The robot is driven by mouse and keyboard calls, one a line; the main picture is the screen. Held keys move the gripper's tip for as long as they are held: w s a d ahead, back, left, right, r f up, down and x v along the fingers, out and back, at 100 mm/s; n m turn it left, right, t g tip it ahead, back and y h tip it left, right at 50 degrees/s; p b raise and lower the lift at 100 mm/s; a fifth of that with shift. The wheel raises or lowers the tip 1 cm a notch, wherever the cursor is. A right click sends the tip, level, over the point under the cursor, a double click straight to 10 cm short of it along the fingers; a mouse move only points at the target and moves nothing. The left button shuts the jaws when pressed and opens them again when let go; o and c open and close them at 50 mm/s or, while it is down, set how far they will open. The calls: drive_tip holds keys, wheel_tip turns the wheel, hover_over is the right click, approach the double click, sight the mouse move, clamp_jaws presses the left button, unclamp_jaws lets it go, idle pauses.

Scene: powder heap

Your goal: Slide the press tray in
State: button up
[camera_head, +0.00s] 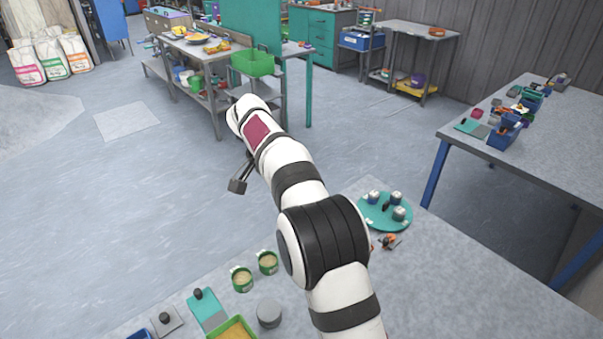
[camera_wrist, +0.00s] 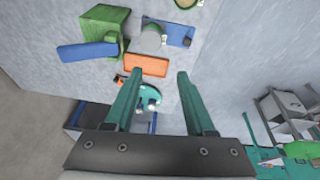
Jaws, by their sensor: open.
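In the wrist view my gripper (camera_wrist: 156,74) is open, with two teal fingers apart and nothing held between them. Beyond the fingertips lies an orange tray (camera_wrist: 146,64). A flat blue tray-like piece (camera_wrist: 88,51) lies to its left, by a green box-shaped block (camera_wrist: 104,22). I cannot tell which of these is the press tray, or whether the green block is the press.
In the head view a teal round plate (camera_head: 376,224) with several small jars stands on the near bench, right of my arm. Green cups (camera_head: 242,279) and a green tray (camera_head: 232,332) of powder stand left of it. A grey table (camera_head: 540,150) is at right. The floor is open.

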drive_tip(key=w+a+f+m+t, duration=0.1)
drive_tip(key=w+a+f, duration=0.3)
drive_tip(key=a+f, duration=0.2)
drive_tip(key=shift+h, duration=0.3)
drive_tip(key=x, duration=1.5)
drive_tip(key=shift+s+d, duration=0.2)
drive_tip(key=shift+d, duration=0.1)
clamp_jaws()
